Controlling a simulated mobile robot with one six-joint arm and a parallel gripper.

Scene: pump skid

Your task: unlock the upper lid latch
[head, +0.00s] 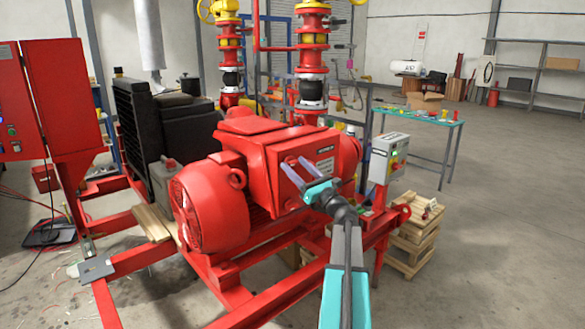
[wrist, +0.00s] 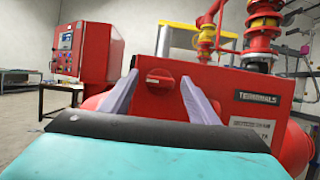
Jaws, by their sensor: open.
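The red terminal box (head: 318,160) sits on the red motor in the middle of the head view. Its front lid (wrist: 222,88), lettered TERMINALS, fills the middle of the wrist view. The upper lid latch (wrist: 160,79) is a small red round knob with a crosswise grip, near the lid's upper left. My gripper (head: 294,161) is open and empty in front of the lid. In the wrist view its two pale fingers (wrist: 159,80) stand left and right of the latch. Contact cannot be told. The latch is not clear in the head view.
A grey control box (head: 388,158) with buttons stands right of the terminal box. The red ribbed motor (head: 208,205) is to the left. A red panel cabinet (head: 45,100) stands at the far left. Wooden pallets (head: 415,240) lie at right, with open floor beyond.

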